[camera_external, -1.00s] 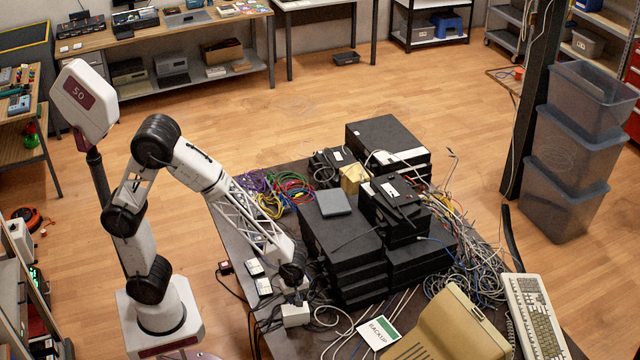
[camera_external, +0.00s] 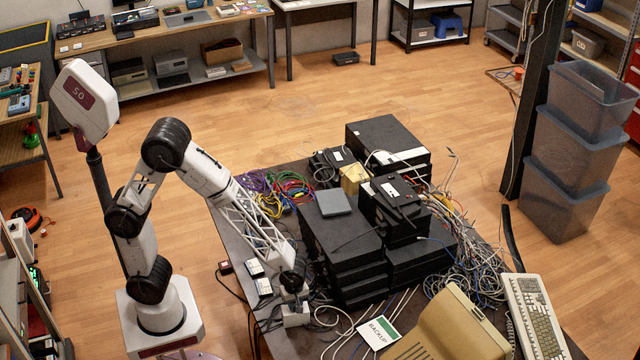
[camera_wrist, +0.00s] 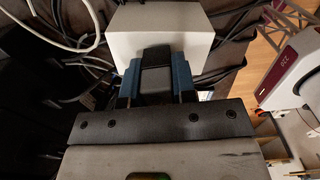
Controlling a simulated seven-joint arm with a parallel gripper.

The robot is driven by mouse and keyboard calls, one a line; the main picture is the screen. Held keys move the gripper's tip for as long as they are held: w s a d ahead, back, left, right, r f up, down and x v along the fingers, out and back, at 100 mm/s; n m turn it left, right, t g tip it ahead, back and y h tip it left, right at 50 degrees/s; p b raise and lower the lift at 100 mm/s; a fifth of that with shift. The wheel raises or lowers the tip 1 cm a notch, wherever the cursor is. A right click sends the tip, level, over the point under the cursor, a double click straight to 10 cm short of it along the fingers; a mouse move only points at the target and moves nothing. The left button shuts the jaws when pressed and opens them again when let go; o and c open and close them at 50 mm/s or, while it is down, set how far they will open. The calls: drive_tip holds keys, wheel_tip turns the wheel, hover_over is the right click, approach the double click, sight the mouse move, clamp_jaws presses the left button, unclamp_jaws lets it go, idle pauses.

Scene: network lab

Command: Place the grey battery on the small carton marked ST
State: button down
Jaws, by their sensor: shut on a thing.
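My gripper (camera_external: 294,299) is low over the left front part of the dark table. In the wrist view its blue-sided fingers (camera_wrist: 157,82) are shut on a dark grey block, which looks like the grey battery (camera_wrist: 156,66). A small white carton (camera_wrist: 160,30) lies just beyond the fingertips there. It also shows below my gripper in the external view (camera_external: 295,320). No ST marking is legible on it. I cannot tell whether the battery touches the carton. The battery is not clearly visible in the external view.
Stacked black boxes (camera_external: 358,270) stand close to the right of my gripper. Two small black-and-white blocks (camera_external: 263,287) lie to its left. Loose cables (camera_external: 325,317) surround the carton. A card marked BACKUP (camera_external: 378,332) and a beige monitor (camera_external: 455,325) are at the front right.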

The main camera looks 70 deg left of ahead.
drive_tip(key=shift+f, duration=0.1)
drive_tip(key=c, duration=0.9)
unclamp_jaws()
wheel_tip(320, 180, up, 12)
drive_tip(key=shift+r, duration=0.15)
idle(0.3)
